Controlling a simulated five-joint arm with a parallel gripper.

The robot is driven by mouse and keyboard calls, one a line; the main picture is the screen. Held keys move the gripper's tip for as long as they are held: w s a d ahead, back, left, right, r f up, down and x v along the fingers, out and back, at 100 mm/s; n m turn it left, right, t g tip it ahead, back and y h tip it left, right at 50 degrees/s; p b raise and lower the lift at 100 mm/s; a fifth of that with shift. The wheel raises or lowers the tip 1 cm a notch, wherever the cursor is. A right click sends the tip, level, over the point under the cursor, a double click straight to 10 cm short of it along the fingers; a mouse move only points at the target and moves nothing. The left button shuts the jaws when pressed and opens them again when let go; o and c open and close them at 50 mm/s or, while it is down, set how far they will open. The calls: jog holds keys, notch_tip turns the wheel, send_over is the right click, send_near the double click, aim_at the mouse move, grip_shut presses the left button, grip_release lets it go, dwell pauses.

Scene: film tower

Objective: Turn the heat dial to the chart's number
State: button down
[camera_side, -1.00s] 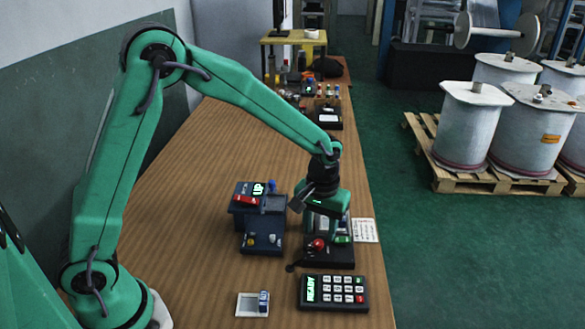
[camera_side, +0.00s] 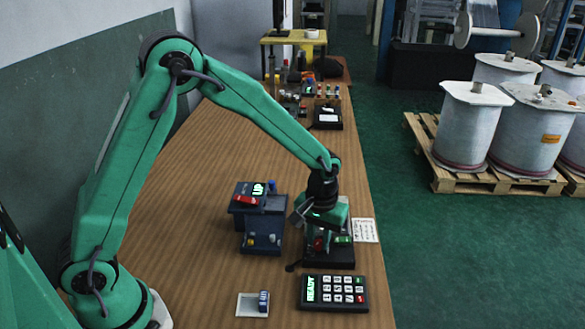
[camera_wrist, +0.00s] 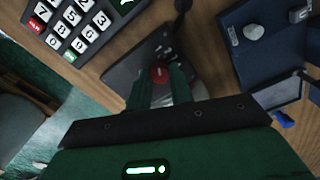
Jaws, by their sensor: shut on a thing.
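The red heat dial (camera_side: 318,243) sits on a low black box (camera_side: 340,262), partly hidden by my gripper in the side view. In the wrist view the red dial (camera_wrist: 160,73) shows between the tips of my green fingers. My gripper (camera_wrist: 159,82) points down at the box and is shut on the dial. Most of the dial's marks are hidden or too small to read. A white chart card (camera_side: 365,230) with small, unreadable print lies to the right of the box.
A black keypad (camera_side: 333,293) with a green display stands in front of the box. A blue device (camera_side: 258,225) with a lit display stands to the left. A small white tray (camera_side: 252,304) lies at the front left. The wooden table's right edge is close to the box.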

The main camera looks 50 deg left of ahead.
jog(key=shift+m, duration=0.5)
jog(key=m, duration=0.3)
jog(key=shift+m, duration=0.3)
jog(key=m, duration=0.4)
jog(key=shift+m, duration=0.3)
jog(key=m, duration=0.8)
jog(key=shift+m, duration=0.3)
jog(key=c, duration=1.3)
grip_release()
jog(key=shift+o, duration=0.2)
jog(key=shift+r, duration=0.15)
